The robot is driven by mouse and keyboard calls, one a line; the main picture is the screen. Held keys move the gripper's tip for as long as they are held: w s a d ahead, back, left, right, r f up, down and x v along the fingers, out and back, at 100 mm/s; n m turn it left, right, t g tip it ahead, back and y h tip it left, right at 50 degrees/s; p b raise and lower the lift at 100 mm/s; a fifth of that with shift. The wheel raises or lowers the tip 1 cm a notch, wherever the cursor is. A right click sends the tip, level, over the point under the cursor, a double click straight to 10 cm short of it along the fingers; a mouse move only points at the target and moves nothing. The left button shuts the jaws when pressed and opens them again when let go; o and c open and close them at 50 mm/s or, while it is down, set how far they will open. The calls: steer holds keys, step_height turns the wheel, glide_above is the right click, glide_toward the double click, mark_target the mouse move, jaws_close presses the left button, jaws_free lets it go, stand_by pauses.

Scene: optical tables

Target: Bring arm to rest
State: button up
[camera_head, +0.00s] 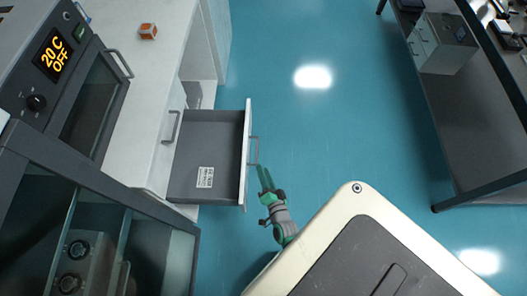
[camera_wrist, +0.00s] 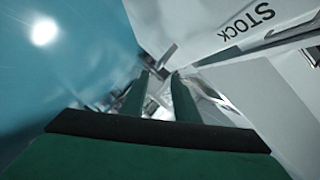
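My gripper (camera_head: 264,178) is at the end of my green and grey arm, low beside the front of an open drawer (camera_head: 246,185). Its tips are close to the drawer's grey handle (camera_head: 255,150); I cannot tell whether they touch it. In the wrist view the two green fingers (camera_wrist: 162,75) stand apart with a gap between them, and nothing is clearly held. A white panel marked STOCK (camera_wrist: 225,30) lies to the right of the fingers.
The drawer, empty except for a printed label (camera_head: 205,177), juts from the white counter (camera_head: 150,85). An orange-topped block (camera_head: 148,31) sits on the counter. An oven reading 20 C OFF (camera_head: 55,55) is at left. A dark table (camera_head: 445,120) stands at right; blue floor lies between.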

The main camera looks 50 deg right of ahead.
stand_by(0.3)
steer(key=s+a+r+n+y, duration=0.2)
steer(key=s+a+r+n, duration=0.3)
steer(key=a+r, duration=0.3)
steer(key=s+a+r+n+t+y, duration=0.1)
steer(key=s+a+r+n+y, duration=0.2)
steer(key=a+r+n, duration=0.3)
steer(key=s+a+r+n+y, duration=0.2)
steer(key=s+a+r+n, duration=0.4)
steer(key=a+r, duration=0.5)
steer(key=a, duration=0.3)
steer(key=shift+s+a+t, duration=0.15)
steer(key=shift+s+t, duration=0.15)
steer(key=shift+s, duration=0.05)
steer(key=shift+w, duration=0.1)
